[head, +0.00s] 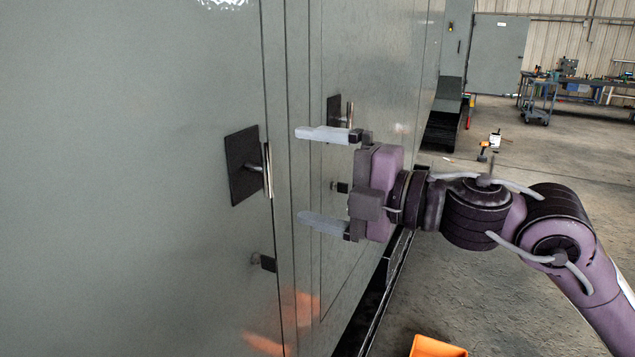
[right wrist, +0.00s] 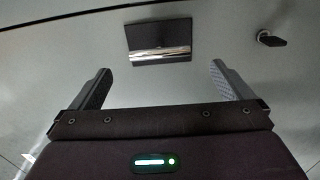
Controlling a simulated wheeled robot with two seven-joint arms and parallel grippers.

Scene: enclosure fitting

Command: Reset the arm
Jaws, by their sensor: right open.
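My right gripper (head: 312,178) is open and empty, in front of the grey enclosure (head: 130,100). Its two pale fingers are spread one above the other in the head view. A dark square plate with a shiny handle (head: 268,170) is on the enclosure door to the left of the fingers. In the right wrist view, a plate with a shiny bar (right wrist: 160,53) lies ahead, between and beyond the open fingers (right wrist: 160,85), apart from them. My left gripper is not in view.
A second handle (head: 349,115) on the enclosure is partly behind the upper finger. A small dark knob (head: 268,263) sits lower on the door. An orange bin (head: 437,346) is on the floor. A blue workbench (head: 570,82) stands far back. The floor right of the enclosure is mostly clear.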

